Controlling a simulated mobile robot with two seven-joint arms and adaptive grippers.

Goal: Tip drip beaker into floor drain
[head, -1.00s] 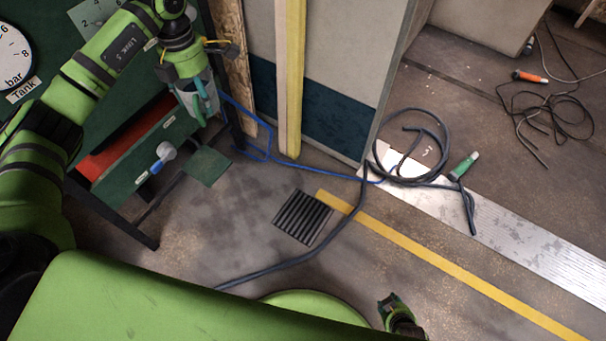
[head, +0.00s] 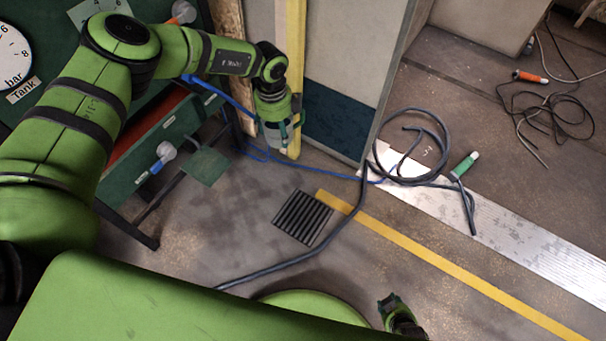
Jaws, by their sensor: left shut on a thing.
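The floor drain (head: 302,218) is a dark slatted grate set in the concrete floor, near the middle of the head view. My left gripper (head: 280,128) is in the picture above and a little left of the drain, in front of the yellow post. It is shut on the drip beaker (head: 275,136), a pale, translucent cup mostly covered by the fingers. The beaker looks roughly upright; its contents cannot be seen. My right gripper (head: 391,303) is low in the view, right of my base, and its fingers are too unclear to read.
A dark hose (head: 300,258) runs past the drain's lower right side to a coil (head: 412,147) by the metal strip. A yellow floor line (head: 440,255) starts at the drain's right corner. The yellow post (head: 291,60) and cabinet (head: 340,75) stand behind. A green bench with drawer (head: 150,140) is left.

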